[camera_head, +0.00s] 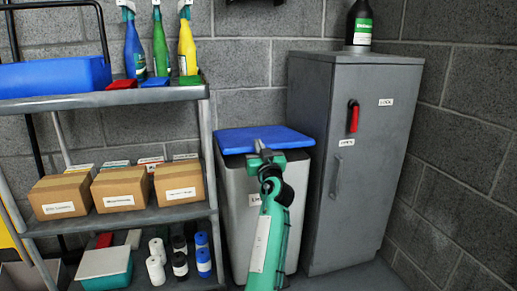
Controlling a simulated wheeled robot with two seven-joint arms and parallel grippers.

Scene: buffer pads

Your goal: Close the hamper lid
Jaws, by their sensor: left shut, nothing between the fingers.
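The hamper (236,205) is a grey metal bin standing on the floor between the shelf cart and the grey cabinet. Its blue lid (240,137) lies across the top, looking nearly flat; I cannot tell whether a small gap is left under its front edge. My left gripper (262,153) is at the lid's front edge, shut and empty, with its green arm reaching up from the bottom of the picture. It hides part of the lid's front edge and the hamper's front label (254,200). I cannot tell whether it touches the lid. My right gripper is not in view.
The shelf cart (105,98) on the left carries spray bottles (160,45), cardboard boxes (120,188) and rolls (203,255). The tall grey cabinet (338,200) with a red handle (353,116) stands close on the right. A dark bottle (359,24) is on top of it.

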